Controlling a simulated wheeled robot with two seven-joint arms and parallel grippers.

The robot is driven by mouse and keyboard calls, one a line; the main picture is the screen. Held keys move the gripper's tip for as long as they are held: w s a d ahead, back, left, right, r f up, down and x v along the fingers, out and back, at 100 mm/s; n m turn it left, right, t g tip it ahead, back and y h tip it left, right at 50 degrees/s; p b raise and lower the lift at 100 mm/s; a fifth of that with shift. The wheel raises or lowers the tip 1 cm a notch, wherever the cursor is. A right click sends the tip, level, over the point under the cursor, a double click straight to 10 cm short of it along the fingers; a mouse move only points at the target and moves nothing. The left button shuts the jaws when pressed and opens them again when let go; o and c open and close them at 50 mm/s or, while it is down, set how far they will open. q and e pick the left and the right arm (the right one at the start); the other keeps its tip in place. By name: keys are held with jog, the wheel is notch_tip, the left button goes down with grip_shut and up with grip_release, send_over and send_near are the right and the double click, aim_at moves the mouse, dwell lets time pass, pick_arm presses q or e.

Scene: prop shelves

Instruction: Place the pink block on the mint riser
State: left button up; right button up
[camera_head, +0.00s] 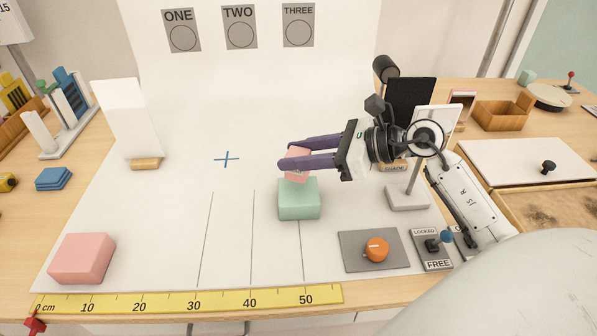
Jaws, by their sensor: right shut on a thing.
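The small pink block (295,178) is between the purple fingers of my right gripper (281,157), which is shut on it. The fingers hide part of the block. The mint riser (299,207) stands on the white board directly below the block. The block's lower edge overlaps the riser's top in the picture; I cannot tell whether they touch. My right arm comes in from the right. My left gripper is not in view.
A larger pink box (81,258) sits at the front left. A panel with an orange knob (377,249) and a locked/free switch (433,248) are front right. A grey-based stand (407,199) is right of the riser. The board's middle left is clear.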

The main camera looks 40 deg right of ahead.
jog(key=shift+f, duration=2.05)
jog(key=shift+f, duration=0.1)
jog(key=o, duration=1.2)
jog(key=shift+s, duration=0.15)
jog(key=b+v, duration=0.1)
jog(key=v, duration=1)
jog(key=shift+s+d+r, duration=0.2)
jog(key=shift+s+d, duration=0.05)
